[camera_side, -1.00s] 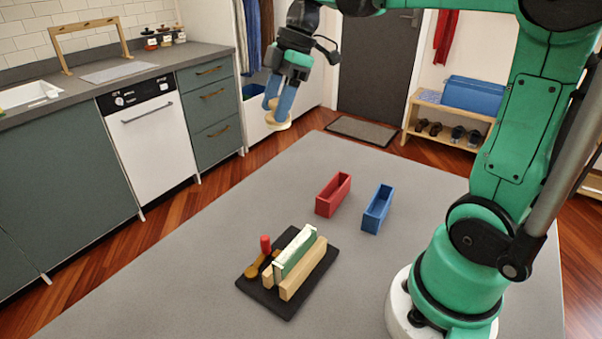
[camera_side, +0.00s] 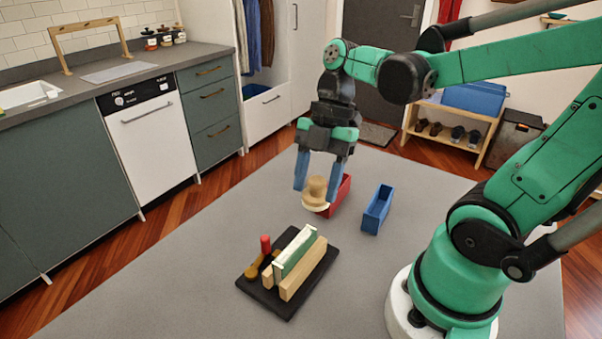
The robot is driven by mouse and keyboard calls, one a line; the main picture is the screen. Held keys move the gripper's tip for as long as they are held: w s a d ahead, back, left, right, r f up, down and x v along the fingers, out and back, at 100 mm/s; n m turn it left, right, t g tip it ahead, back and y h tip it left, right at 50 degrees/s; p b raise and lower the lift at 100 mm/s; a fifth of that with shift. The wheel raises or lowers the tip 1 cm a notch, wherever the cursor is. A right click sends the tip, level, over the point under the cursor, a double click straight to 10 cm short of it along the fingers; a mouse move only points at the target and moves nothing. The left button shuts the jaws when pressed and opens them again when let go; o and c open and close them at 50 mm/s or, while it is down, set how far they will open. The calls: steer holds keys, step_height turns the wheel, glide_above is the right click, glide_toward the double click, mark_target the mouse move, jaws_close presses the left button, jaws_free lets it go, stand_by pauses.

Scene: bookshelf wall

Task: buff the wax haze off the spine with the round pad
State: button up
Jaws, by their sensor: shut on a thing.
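A book with a green side and a pale, whitish upper edge (camera_side: 294,252) stands on edge between light wooden blocks (camera_side: 304,270) on a black board (camera_side: 268,298). I cannot tell the haze apart from the pale colour of that edge. My gripper (camera_side: 316,194) points down, shut on the round pad (camera_side: 315,205), which has a tan wooden knob and a cream underside. The pad hangs above the table, apart from the book, higher in the picture and slightly right of it. It partly covers the red bin.
A red bin (camera_side: 342,192) stands just behind the pad, and a blue bin (camera_side: 377,209) is to its right. A red-handled tool (camera_side: 265,244) and a brass-coloured piece (camera_side: 252,272) sit left of the book. The grey table's left side is clear.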

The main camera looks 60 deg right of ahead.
mark_target(316, 202)
steer(key=shift+f, duration=1.6)
steer(key=shift+a+f, duration=0.45)
steer(key=shift+f, duration=0.15)
steer(key=shift+c, duration=0.6)
steer(key=shift+a+f, duration=0.1)
steer(key=shift+a, duration=4.8)
steer(key=shift+d, duration=5.4)
steer(key=shift+r, duration=4.1)
steer(key=shift+a+f, duration=0.1)
steer(key=shift+f, duration=0.1)
